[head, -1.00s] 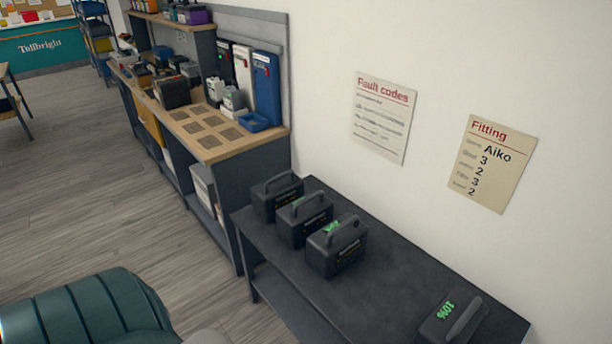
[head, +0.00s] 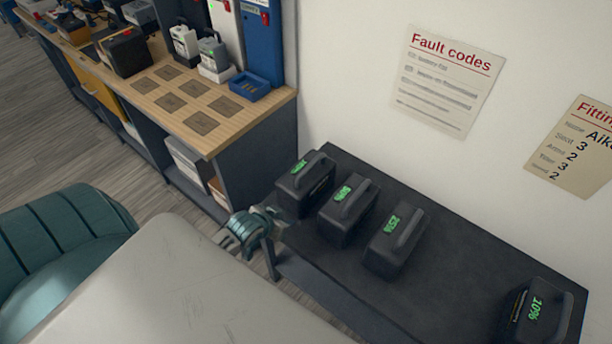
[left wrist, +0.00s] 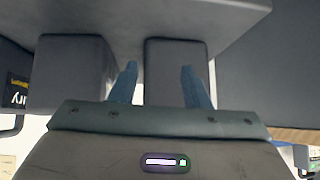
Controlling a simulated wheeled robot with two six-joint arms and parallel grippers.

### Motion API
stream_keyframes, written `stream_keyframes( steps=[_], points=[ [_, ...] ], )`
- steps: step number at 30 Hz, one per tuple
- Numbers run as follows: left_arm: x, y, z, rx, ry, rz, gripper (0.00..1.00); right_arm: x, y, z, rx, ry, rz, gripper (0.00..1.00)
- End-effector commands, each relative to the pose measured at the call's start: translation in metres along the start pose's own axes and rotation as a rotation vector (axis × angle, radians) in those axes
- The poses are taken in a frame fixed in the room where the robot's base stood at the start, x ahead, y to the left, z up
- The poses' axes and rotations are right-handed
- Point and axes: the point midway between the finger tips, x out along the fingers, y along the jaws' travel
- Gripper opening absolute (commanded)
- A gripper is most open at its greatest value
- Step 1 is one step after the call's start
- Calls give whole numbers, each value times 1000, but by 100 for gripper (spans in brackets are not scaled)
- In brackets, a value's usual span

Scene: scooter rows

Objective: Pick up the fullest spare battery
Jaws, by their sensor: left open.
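Several dark batteries with top handles and green readouts stand on a dark table (head: 470,245). The far-left battery (head: 304,190) has a readout too small to tell. The second battery (head: 345,218) has a blurred readout. The third (head: 392,248) seems to read 25%. A fourth (head: 536,318) at the lower right reads 10%. My left gripper (head: 270,222) is at the table's left edge, beside the far-left battery. In the left wrist view its open fingers (left wrist: 160,82) are empty, with a dark battery block (left wrist: 175,65) beyond them. My right gripper is not in view.
A wooden-topped bench (head: 235,115) with empty square pads, a blue tray (head: 250,87) and more battery packs stands at the back left. Two sheets, Fault codes (head: 447,82) and Fitting (head: 578,150), hang on the wall. The table's middle right is clear.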

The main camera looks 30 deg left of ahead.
Motion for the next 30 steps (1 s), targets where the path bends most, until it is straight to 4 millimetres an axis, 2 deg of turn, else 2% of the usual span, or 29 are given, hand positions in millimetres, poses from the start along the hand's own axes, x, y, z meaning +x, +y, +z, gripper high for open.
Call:
stream_keyframes(
  steps=[1,3,6,9,18,25,30],
  points=[
    [-11,-7,-36,4,75,11,42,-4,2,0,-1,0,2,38],
    [-24,-12,-76,2,167,35,42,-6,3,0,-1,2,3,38],
    [-40,-15,-116,-2,264,65,42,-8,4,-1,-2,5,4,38],
    [-42,-17,-135,-9,310,80,42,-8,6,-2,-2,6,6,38],
    [-2,-14,-153,-13,320,83,42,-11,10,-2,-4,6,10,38],
    [13,-14,-159,-11,319,83,42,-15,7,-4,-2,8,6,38],
    [34,-16,-169,-12,319,83,42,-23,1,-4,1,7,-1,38]
  ],
)
